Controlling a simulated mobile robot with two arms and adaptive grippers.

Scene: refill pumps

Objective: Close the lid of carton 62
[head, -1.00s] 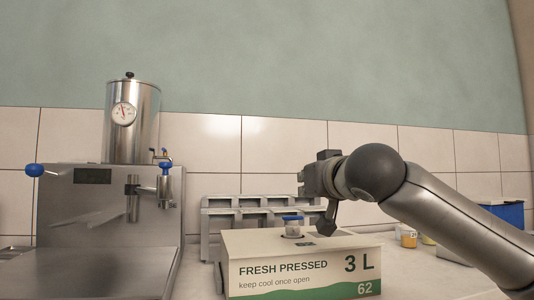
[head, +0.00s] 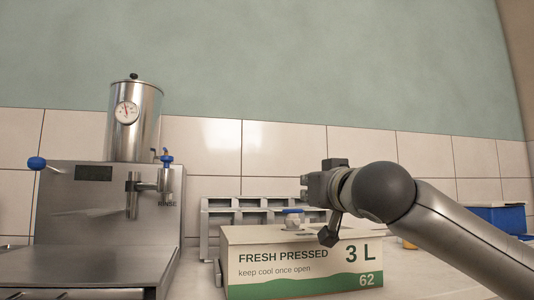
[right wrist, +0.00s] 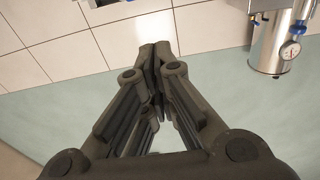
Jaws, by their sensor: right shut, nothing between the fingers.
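Carton 62 (head: 300,284) is a cream box with a green band, standing on the counter in the head view. A blue lid (head: 293,211) shows above the pale spout on its top; at this size I cannot tell whether it is fully seated. My right gripper (head: 328,234) is beside the lid on its right, over the carton's front top edge, with a dark finger part reaching down in front of the printed face. In the right wrist view its fingers (right wrist: 155,52) meet at the tips, shut and empty. My left gripper is not in view.
A steel machine (head: 95,225) with a gauge tank (head: 136,125) and blue-handled taps stands at the left. A grey rack (head: 222,217) is behind the carton. A blue bin (head: 505,216) is at the far right, partly behind my right arm.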

